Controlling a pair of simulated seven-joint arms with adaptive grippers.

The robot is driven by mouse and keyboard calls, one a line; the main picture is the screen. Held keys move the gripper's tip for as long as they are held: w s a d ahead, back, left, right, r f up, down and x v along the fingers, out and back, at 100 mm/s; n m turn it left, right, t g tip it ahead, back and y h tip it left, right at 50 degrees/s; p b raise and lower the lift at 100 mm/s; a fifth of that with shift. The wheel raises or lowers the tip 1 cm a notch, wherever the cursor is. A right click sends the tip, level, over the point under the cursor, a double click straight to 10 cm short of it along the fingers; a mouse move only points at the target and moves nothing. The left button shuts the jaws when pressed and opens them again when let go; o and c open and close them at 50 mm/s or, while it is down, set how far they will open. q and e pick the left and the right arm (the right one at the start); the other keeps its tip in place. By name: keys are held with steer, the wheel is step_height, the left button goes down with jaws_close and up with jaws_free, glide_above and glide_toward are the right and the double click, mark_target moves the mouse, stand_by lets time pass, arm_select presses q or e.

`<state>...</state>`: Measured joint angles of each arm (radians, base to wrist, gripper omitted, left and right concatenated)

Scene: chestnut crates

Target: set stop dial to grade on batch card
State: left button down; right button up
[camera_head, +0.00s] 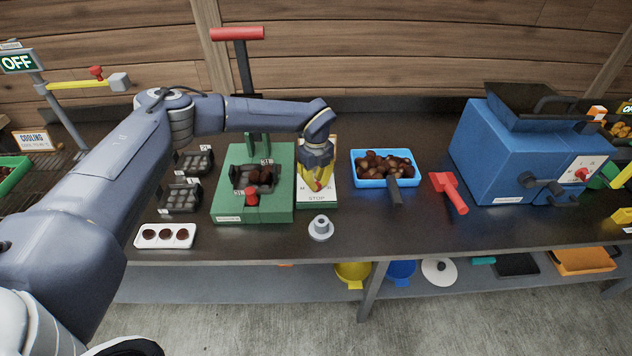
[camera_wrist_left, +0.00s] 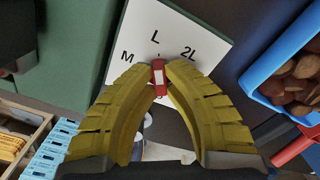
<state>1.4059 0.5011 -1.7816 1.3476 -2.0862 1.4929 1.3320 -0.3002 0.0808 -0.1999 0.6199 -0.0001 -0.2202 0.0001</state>
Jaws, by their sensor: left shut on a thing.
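The white stop dial plate (camera_head: 318,197), marked STOP, lies on the table against the right side of the green press. In the left wrist view the plate (camera_wrist_left: 195,28) shows the marks M, L and 2L. The red dial knob (camera_wrist_left: 159,80) with a white line stands between my left fingertips, and the line points roughly toward L. My left gripper (camera_head: 319,184) has yellow fingers and is shut on the knob; it also shows in the left wrist view (camera_wrist_left: 158,72). The fingers hide part of the dial. I cannot make out a batch card. My right gripper is out of view.
The green press (camera_head: 225,205) with a red-topped lever stands left of the dial. A blue tray (camera_head: 384,183) of chestnuts and a red-handled tool (camera_head: 449,190) lie right. A grey knobbed piece (camera_head: 320,229) stands in front. A blue machine (camera_head: 500,150) is farther right.

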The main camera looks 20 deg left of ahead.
arm_select(q)
steer(key=m, duration=0.6)
steer(key=shift+d, duration=0.1)
steer(key=m, duration=0.6)
steer(key=shift+m, duration=0.4)
steer(key=m, duration=0.6)
steer(key=shift+f, duration=0.1)
steer(key=m, duration=0.5)
steer(key=shift+m, duration=0.4)
steer(key=c, duration=1.5)
jaws_free()
steer(key=shift+o, duration=0.2)
